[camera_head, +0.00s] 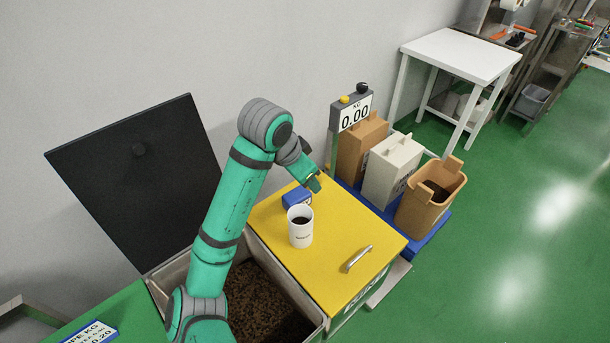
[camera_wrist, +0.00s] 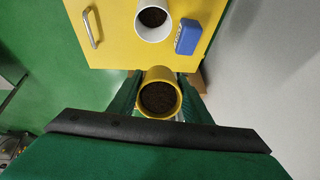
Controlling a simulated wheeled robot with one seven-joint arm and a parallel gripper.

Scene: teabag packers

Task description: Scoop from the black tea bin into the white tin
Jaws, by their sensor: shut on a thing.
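My gripper (camera_wrist: 158,98) is shut on a yellow round scoop (camera_wrist: 148,74), which is full of dark loose tea and faces the wrist camera. In the head view my gripper (camera_head: 316,183) is above the far side of the yellow lid, beyond the white tin; the scoop is mostly hidden there. The white tin (camera_head: 300,237) stands upright on the yellow lid with dark tea inside. It also shows in the wrist view (camera_wrist: 153,33), apart from the scoop. The open bin (camera_head: 319,327) of dark brown tea is left of the yellow lid, partly behind my arm.
A blue box (camera_head: 296,199) sits beside the tin on the yellow lid (camera_head: 330,285), which has a metal handle (camera_head: 358,259). A raised black lid (camera_head: 140,180) stands behind the open bin. A scale display (camera_head: 352,113) reads 0.00, near several boxes. A white table (camera_head: 461,53) stands farther back.

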